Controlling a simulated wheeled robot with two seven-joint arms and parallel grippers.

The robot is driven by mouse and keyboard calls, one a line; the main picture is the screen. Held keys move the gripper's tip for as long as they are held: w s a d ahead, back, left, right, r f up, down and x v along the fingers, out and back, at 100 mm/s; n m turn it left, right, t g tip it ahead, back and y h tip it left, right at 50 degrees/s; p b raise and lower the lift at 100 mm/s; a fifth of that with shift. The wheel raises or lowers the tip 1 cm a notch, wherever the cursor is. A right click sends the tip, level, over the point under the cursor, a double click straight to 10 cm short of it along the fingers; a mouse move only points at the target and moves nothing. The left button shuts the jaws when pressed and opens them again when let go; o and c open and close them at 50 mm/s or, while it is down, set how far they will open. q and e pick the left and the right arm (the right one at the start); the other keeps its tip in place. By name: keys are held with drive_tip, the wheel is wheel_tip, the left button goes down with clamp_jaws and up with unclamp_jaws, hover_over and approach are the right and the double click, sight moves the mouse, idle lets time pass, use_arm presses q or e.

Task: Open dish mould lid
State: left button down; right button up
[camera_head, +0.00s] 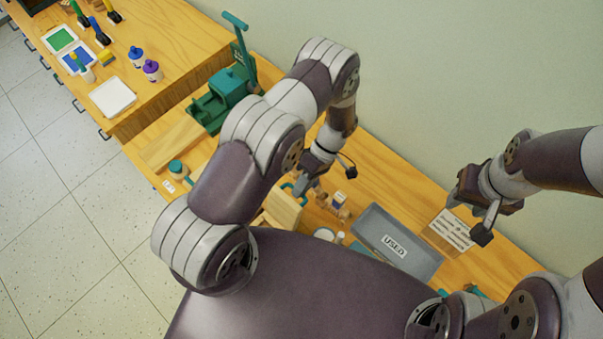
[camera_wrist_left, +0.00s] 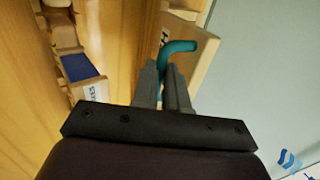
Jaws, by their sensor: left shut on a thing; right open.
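The dish mould is a pale wooden piece (camera_head: 284,208) near the middle of the bench in the head view, partly hidden by my left arm. Its lid shows in the left wrist view as a wooden panel (camera_wrist_left: 198,75) with a bent teal handle (camera_wrist_left: 182,47). My left gripper (camera_head: 303,186) is at the handle, and in the wrist view its fingers (camera_wrist_left: 163,78) are closed on it. I cannot tell how far the lid is tilted. My right gripper (camera_head: 478,205) is open and empty above the bench's right part, its fingertips unclear.
A grey tray marked USED (camera_head: 397,243) lies right of the mould, with a printed card (camera_head: 450,230) beyond it. Small wooden items (camera_head: 333,204) stand between mould and tray. A green press (camera_head: 226,92) stands further left. The wall closes off the bench's back.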

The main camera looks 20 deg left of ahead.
use_arm(q)
drive_tip(key=shift+f, duration=0.5)
drive_tip(key=shift+d, duration=0.1)
drive_tip(key=c, duration=1.2)
unclamp_jaws()
drive_tip(key=shift+w, duration=0.15)
drive_tip(key=shift+o, duration=0.2)
drive_tip(key=shift+w+r, duration=0.1)
drive_tip(key=shift+r, duration=0.05)
drive_tip(key=shift+w, duration=0.1)
